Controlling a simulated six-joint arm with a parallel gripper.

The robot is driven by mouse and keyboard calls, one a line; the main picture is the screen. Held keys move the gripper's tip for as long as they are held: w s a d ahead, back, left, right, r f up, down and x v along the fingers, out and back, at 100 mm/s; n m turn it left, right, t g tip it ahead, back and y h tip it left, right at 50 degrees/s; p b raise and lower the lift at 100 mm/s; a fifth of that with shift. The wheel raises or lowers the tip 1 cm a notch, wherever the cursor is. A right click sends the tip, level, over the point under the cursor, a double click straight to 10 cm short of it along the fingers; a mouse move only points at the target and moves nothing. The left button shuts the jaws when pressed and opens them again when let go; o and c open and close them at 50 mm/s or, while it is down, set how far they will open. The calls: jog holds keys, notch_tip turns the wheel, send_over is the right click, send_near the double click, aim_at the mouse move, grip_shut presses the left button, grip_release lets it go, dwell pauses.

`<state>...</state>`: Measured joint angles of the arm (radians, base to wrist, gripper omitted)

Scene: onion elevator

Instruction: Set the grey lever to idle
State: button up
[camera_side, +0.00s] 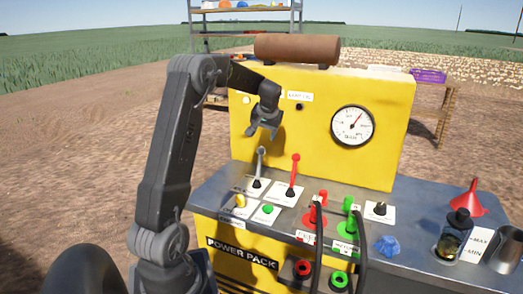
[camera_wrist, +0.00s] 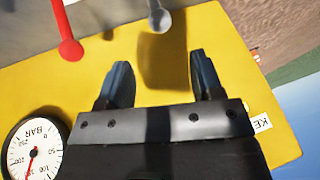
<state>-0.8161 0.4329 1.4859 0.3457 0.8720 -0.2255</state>
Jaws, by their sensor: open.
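The grey lever (camera_side: 259,166) stands on a white plate at the left of the console top, its shaft close to upright with a rounded knob. In the wrist view the grey lever's knob (camera_wrist: 159,20) shows at the top, beyond the fingers. My gripper (camera_side: 265,130) is above the lever, in front of the yellow panel. Its two fingers also show in the wrist view (camera_wrist: 163,82), apart with nothing between them. The gripper does not touch the lever. The lettering on the lever's plate is too small to read.
A red lever (camera_side: 295,170) stands just right of the grey one. A yellow knob (camera_side: 240,200) and a green button (camera_side: 268,209) sit in front. Red and green couplings with hoses are to the right. The yellow panel (camera_side: 300,115) with a pressure gauge (camera_side: 352,126) rises behind.

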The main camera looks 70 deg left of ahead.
aim_at(262, 148)
jog(key=x, duration=1)
grip_shut()
dwell(0.4)
